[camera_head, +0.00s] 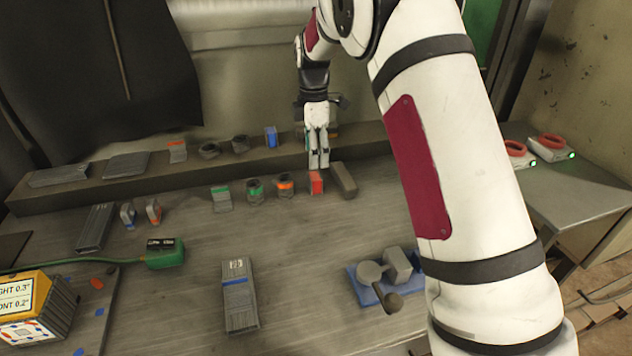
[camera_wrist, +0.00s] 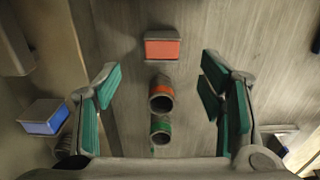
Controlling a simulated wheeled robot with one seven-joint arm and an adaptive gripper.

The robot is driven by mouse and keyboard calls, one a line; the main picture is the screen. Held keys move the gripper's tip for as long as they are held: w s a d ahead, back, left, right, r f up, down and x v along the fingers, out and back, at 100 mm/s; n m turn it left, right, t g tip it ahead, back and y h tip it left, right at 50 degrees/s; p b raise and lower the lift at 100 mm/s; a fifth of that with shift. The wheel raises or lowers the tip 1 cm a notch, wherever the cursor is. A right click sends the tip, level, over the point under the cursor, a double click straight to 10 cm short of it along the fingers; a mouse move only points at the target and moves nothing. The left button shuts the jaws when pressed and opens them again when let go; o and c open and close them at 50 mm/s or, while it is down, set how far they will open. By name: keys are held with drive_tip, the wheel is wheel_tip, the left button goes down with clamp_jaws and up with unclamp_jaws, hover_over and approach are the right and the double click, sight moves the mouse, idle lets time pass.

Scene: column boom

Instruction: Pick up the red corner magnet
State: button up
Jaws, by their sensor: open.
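The red corner magnet (camera_head: 316,183) appears to be the small block with a red face on the bench, at the right end of a row of small parts. In the wrist view its red face (camera_wrist: 162,49) lies at upper centre, beyond the fingertips. My gripper (camera_head: 319,164) points down just above and behind it in the head view. In the wrist view my gripper (camera_wrist: 160,88) is open and empty, its green pads apart on either side. The magnet is not between the pads; its sides are mostly hidden from above.
An orange-ringed cylinder (camera_head: 285,187) and a green-ringed cylinder (camera_head: 255,190) stand left of the magnet. A grey bar (camera_head: 344,180) lies close on its right. The raised ledge (camera_head: 95,187) behind carries several parts, including a blue-faced block (camera_head: 271,137).

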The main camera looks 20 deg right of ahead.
sight(315, 175)
wheel_tip(315, 175, down, 8)
drive_tip(key=shift+s+f+p, duration=0.15)
drive_tip(key=shift+f+p, duration=0.1)
drive_tip(key=shift+p, duration=0.3)
clamp_jaws()
drive_tip(key=shift+r, duration=0.15)
